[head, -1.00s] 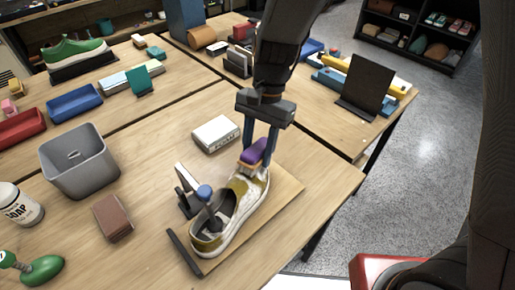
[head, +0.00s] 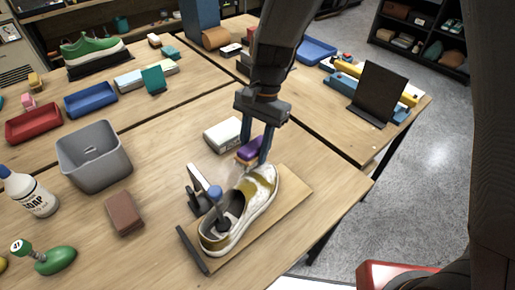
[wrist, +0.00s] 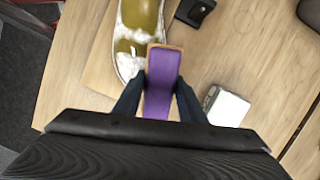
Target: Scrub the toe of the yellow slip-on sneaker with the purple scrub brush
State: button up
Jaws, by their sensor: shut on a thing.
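The yellow slip-on sneaker (head: 241,213) sits on a wooden board (head: 291,197), its toe pointing up and right in the head view. White foam or smears show on its toe, also in the wrist view (wrist: 129,62). My gripper (head: 255,150) is shut on the purple scrub brush (wrist: 162,82), at the toe end of the shoe. The brush (head: 250,150) is beside the toe's left side. Whether its bristles touch the shoe is hidden.
A white block (head: 224,134) lies just left of the brush. A grey bin (head: 93,160), a brown block (head: 124,213) and a soap bottle (head: 31,192) stand to the left. A black clamp-like stand (head: 196,186) is beside the shoe. Table gaps lie behind and right.

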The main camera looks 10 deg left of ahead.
aim_at(265, 168)
jog(key=shift+s+f, duration=0.1)
jog(key=shift+f, duration=0.25)
jog(key=shift+p, duration=0.45)
jog(key=shift+d, duration=0.1)
jog(key=shift+s+d+r+p, duration=0.1)
jog(key=shift+s+d+p, duration=0.15)
jog(key=shift+d, duration=0.35)
jog(key=shift+s+d+p, duration=0.3)
jog(key=shift+d, duration=0.25)
jog(key=shift+s+d+r+p, duration=0.1)
jog(key=shift+s+d+p, duration=0.15)
jog(key=shift+d, duration=0.35)
jog(key=shift+w+a+p, duration=0.15)
jog(key=shift+w+a, duration=0.15)
jog(key=shift+a, duration=0.3)
jog(key=shift+w+a+p, duration=0.1)
jog(key=shift+w+a, duration=0.15)
jog(key=shift+a, duration=0.4)
jog(key=shift+w+a+p, duration=0.15)
jog(key=shift+w+a, duration=0.15)
jog(key=shift+a, duration=0.3)
jog(key=shift+s+f, duration=0.15)
jog(key=shift+f, duration=0.35)
jog(key=shift+p, duration=0.3)
jog(key=shift+s+d+r+p, duration=0.1)
jog(key=shift+s+d+p, duration=0.3)
jog(key=shift+d, duration=0.55)
jog(key=shift+s+d+r+p, duration=0.1)
jog(key=shift+s+d+p, duration=0.25)
jog(key=shift+d, duration=0.55)
